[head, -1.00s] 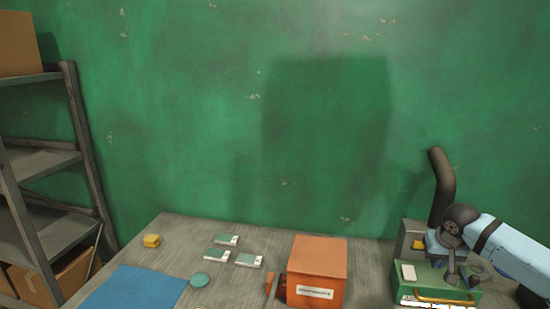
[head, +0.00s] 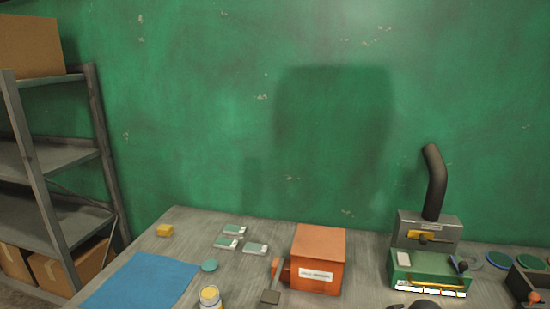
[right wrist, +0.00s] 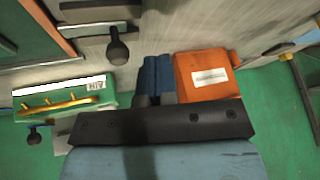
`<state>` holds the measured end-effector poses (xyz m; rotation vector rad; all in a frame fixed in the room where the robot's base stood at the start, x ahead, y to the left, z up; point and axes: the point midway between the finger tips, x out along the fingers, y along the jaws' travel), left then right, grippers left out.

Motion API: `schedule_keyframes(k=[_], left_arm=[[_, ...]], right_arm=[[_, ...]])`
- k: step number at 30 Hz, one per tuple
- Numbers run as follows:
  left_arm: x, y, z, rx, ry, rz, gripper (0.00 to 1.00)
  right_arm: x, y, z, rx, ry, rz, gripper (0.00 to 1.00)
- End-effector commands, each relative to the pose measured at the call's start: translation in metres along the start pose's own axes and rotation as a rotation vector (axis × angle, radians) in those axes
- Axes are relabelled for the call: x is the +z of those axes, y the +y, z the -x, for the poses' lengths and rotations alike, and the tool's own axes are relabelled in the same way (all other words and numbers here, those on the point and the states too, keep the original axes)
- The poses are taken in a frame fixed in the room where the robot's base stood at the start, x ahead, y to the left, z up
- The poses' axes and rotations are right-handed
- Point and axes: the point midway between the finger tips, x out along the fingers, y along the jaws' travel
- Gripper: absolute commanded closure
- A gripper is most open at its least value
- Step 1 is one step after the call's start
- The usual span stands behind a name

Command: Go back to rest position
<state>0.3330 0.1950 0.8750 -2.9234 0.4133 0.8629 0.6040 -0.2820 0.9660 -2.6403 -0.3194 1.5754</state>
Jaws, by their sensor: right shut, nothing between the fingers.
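My right gripper (right wrist: 156,78) shows in the right wrist view with its two blue fingers together and nothing between them. Beyond the fingers, the orange box (right wrist: 203,76) appears to the right and the green machine with a yellow handle (right wrist: 63,98) to the left. In the head view, only a dark rounded piece, probably of my right arm, shows at the bottom edge in front of the green machine (head: 432,264). My left gripper is in neither view.
The orange box (head: 318,262) with a side lever stands mid-bench. Left of it are small green-and-white boxes (head: 228,243), a teal disc (head: 209,266), a jar (head: 209,296), a yellow block (head: 165,230) and a blue mat (head: 142,281). A grey shelf (head: 50,158) stands at far left.

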Motion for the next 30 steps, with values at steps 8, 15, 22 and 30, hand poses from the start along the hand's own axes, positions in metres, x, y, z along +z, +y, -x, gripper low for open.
schedule_keyframes(k=[8, 15, 22, 30], left_arm=[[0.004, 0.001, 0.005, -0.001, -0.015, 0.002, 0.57], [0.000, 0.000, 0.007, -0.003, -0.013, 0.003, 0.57], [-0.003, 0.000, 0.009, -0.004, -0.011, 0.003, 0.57], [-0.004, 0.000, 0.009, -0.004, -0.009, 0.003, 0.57]], right_arm=[[0.113, -0.084, -0.024, -0.142, 0.191, 0.086, 1.00], [0.199, -0.114, -0.004, -0.119, 0.357, 0.117, 1.00], [0.259, -0.115, 0.027, -0.022, 0.450, 0.158, 1.00], [0.276, -0.112, 0.038, 0.020, 0.474, 0.181, 1.00]])
